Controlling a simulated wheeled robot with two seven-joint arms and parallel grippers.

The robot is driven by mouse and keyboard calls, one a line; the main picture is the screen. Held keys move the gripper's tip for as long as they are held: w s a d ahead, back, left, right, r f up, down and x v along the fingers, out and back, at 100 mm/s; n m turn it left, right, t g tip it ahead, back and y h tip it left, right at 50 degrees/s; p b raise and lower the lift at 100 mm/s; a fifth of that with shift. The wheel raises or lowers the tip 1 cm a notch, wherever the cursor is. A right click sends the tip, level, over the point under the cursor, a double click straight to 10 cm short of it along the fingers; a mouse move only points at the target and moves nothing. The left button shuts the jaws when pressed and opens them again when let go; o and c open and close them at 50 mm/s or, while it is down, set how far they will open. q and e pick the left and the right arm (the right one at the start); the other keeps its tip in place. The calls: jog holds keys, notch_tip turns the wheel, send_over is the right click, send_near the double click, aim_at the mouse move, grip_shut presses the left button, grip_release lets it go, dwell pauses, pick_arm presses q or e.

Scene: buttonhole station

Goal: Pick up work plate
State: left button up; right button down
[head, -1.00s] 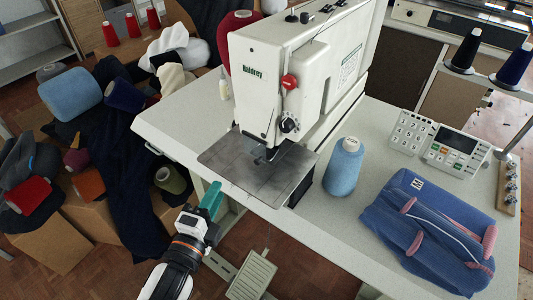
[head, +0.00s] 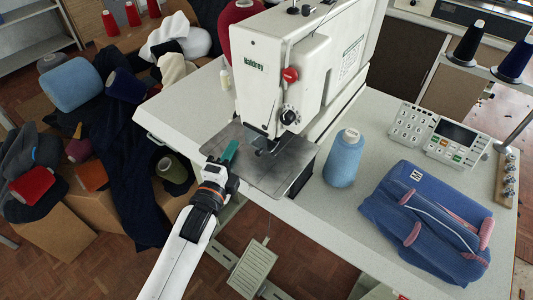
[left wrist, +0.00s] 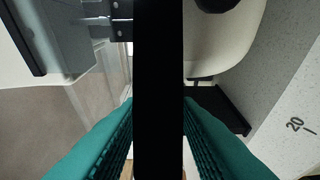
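The work plate (head: 285,170) is a flat grey metal sheet under the sewing machine's head, jutting past the table's front edge. My left gripper (head: 229,155) is at its left corner, with a teal finger showing over the plate's edge. In the left wrist view, a broad dark strip, which looks like the work plate (left wrist: 158,60) edge-on, runs between the two teal fingers (left wrist: 158,112). Narrow gaps seem to show between the strip and the fingers, so the gripper looks open around the edge. Firm contact cannot be made out. My right gripper is not in view.
The white sewing machine (head: 300,65) stands over the plate. A blue thread cone (head: 343,158), folded blue garment (head: 425,225) and control panel (head: 455,142) are to the right. A pedal (head: 252,268) is below. Boxes, cloth and cones crowd the left.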

pick_arm(q)
jog(key=shift+c, duration=0.4)
grip_shut()
dwell(0.8)
